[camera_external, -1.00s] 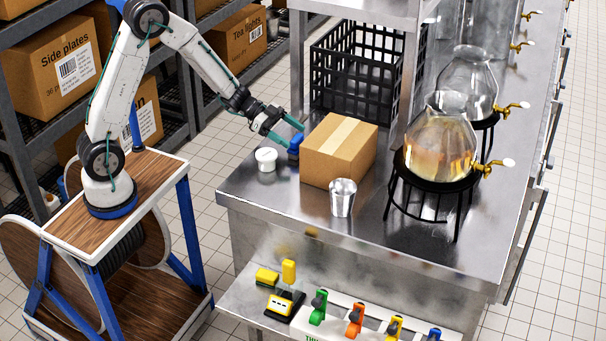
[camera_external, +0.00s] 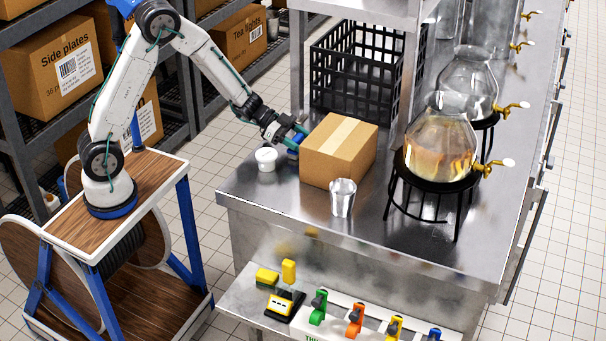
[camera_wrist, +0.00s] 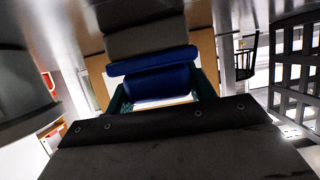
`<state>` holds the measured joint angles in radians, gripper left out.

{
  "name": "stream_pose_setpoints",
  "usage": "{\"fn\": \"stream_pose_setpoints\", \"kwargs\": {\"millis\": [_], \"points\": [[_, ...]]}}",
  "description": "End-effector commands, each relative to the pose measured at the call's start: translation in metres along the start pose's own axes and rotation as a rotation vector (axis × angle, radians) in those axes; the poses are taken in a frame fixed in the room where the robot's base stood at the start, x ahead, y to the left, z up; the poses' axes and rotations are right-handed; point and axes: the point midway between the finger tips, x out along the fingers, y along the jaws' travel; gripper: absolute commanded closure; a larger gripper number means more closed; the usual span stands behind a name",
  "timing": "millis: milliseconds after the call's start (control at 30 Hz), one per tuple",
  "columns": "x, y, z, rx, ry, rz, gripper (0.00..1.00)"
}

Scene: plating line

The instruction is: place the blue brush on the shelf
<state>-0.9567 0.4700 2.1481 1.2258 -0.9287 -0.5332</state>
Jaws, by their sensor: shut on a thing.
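The blue brush (camera_external: 293,151) is at the left side of the cardboard box on the steel counter, partly hidden by my gripper (camera_external: 292,138). In the wrist view the blue brush (camera_wrist: 160,82) lies between the green fingers of my gripper (camera_wrist: 162,92), which is shut on it. I cannot tell whether the brush still touches the counter. A steel shelf (camera_external: 365,8) stands over the back of the counter, cut off by the top edge of the external view.
The cardboard box (camera_external: 338,152) is close right of my gripper, and a small white pot (camera_external: 266,159) is left of it. A metal cup (camera_external: 342,198) stands in front. A black crate (camera_external: 355,68) is behind. Glass dispensers (camera_external: 440,145) stand at right.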

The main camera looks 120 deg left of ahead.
Motion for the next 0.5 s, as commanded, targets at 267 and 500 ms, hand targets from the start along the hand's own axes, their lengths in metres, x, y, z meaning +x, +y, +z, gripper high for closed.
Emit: {"fn": "stream_pose_setpoints", "kwargs": {"millis": [267,500], "points": [[-0.014,0.000,-0.034,0.005,0.004,0.000,0.73],[-0.031,0.000,-0.076,0.004,0.003,0.000,0.73]]}}
